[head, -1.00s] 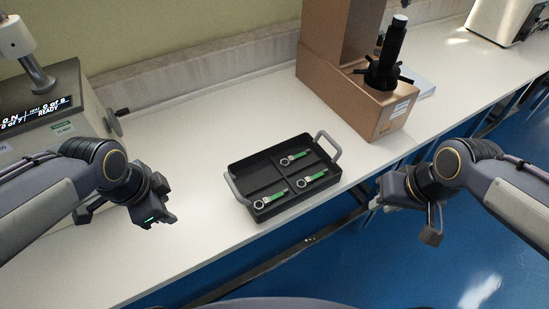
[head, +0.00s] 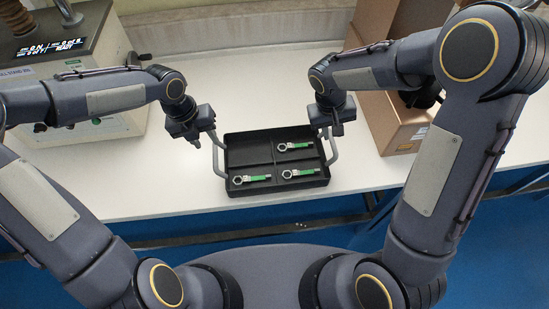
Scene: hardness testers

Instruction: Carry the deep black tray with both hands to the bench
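The deep black tray (head: 262,187) rests on the white bench top, with a grey handle on its left and right sides and low dividers inside. Several wrench-like tools with green handles (head: 300,172) lie in it. My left gripper (head: 204,136) is at the far end of the left handle (head: 217,160), touching or very close to it. My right gripper (head: 331,130) is over the far end of the right handle (head: 333,153). Whether either gripper's fingers are closed around its handle cannot be told from this view.
A grey hardness tester (head: 92,68) with a lit display stands at the back left. A brown machine (head: 400,125) stands to the right, partly hidden by my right arm. The bench is clear behind and to the left of the tray. Blue floor lies below the front edge.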

